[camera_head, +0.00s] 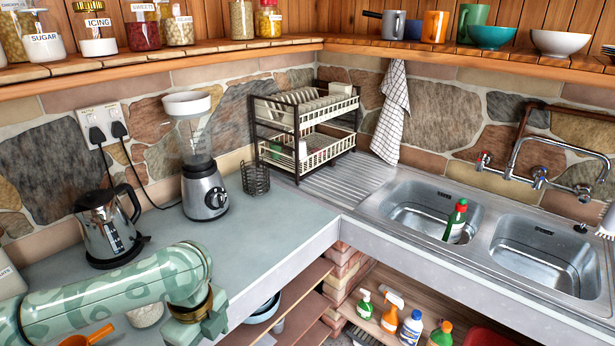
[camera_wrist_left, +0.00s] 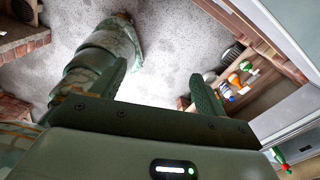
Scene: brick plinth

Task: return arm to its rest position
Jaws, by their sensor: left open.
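My left arm (camera_head: 110,295) comes in from the lower left in the head view, over the front edge of the counter. Its wrist end is at the bottom edge there, and the fingertips are not clearly seen. In the left wrist view my left gripper (camera_wrist_left: 155,85) is open, with its two dark green fingers wide apart. Nothing is between them but the grey floor (camera_wrist_left: 158,60) further below. My right gripper is in neither view.
A kettle (camera_head: 107,228) and a blender (camera_head: 204,180) stand on the counter (camera_head: 270,232) behind the arm. Open shelves (camera_head: 300,290) lie below its front edge. A double sink (camera_head: 545,265) with a green bottle (camera_head: 455,222) is at right.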

